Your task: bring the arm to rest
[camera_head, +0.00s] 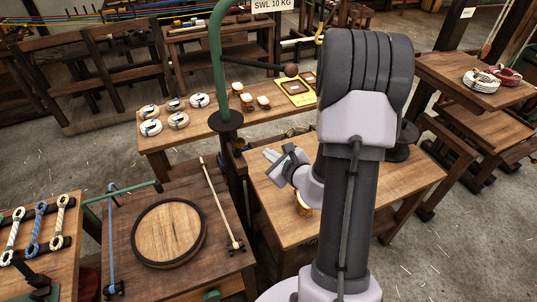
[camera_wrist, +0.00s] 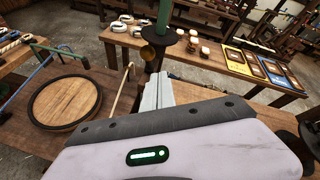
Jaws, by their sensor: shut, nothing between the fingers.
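My gripper (camera_head: 270,156) is at the end of my folded arm, above the left part of the middle wooden table (camera_head: 405,183) in the head view. Its pale fingers are together and hold nothing. In the wrist view the shut fingers (camera_wrist: 157,92) point away from the camera toward the green post's base. My upper arm hides part of the table. A small orange-tan round item (camera_head: 303,205) shows partly behind the gripper's wrist.
A green post (camera_head: 216,70) with a dark base stands close left of my gripper. A round wooden lid (camera_head: 168,232) lies on the left table. Rope coils (camera_head: 178,120), small pots (camera_head: 247,101) and a yellow-framed board (camera_head: 297,92) sit on the table behind. Coiled ropes (camera_head: 481,81) lie at right.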

